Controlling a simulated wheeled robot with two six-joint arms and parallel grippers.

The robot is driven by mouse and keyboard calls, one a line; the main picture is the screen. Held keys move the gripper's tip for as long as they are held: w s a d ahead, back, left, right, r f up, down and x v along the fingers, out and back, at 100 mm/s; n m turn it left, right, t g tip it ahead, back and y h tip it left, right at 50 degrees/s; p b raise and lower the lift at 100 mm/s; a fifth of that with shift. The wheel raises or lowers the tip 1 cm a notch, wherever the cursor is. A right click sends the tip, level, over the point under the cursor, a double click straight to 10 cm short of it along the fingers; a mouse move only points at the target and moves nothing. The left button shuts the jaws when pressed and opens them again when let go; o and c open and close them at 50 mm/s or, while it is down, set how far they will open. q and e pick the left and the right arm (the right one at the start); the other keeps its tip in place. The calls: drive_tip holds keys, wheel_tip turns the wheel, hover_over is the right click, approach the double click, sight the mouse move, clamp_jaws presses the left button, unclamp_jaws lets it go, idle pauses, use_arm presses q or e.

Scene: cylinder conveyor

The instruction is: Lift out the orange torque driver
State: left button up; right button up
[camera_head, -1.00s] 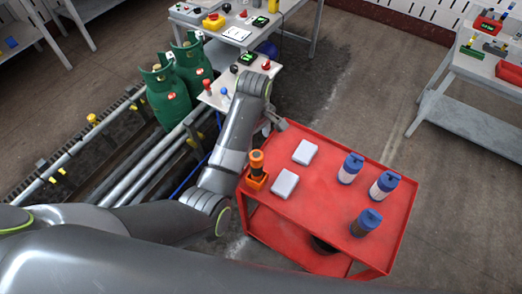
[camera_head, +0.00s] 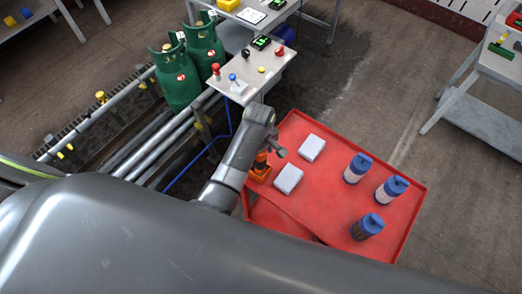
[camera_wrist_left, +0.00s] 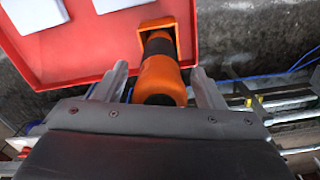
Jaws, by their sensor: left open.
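The orange torque driver (camera_wrist_left: 160,80) stands in an orange holder (camera_wrist_left: 157,24) at the left edge of the red cart. It has an orange handle and a black middle part. In the head view the driver (camera_head: 261,157) is mostly hidden behind my left gripper (camera_head: 277,148); the holder (camera_head: 260,174) shows below it. In the left wrist view my left gripper (camera_wrist_left: 160,71) is open, with one finger on each side of the handle. A gap shows between each finger and the handle. My right gripper is not in view.
The red cart (camera_head: 325,212) also carries two white boxes (camera_head: 312,148) (camera_head: 288,179) and three blue-capped canisters (camera_head: 357,168) (camera_head: 391,188) (camera_head: 367,226). Behind it stands a small control table (camera_head: 262,62) with knobs. Green gas cylinders (camera_head: 175,82) and pipes are on the left.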

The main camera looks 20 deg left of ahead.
use_arm(q)
clamp_jaws()
drive_tip(key=c, duration=0.8)
unclamp_jaws()
drive_tip(key=c, duration=0.4)
drive_tip(key=shift+o, duration=0.2)
drive_tip(key=shift+w+r, duration=0.1)
drive_tip(key=shift+r, duration=3.7)
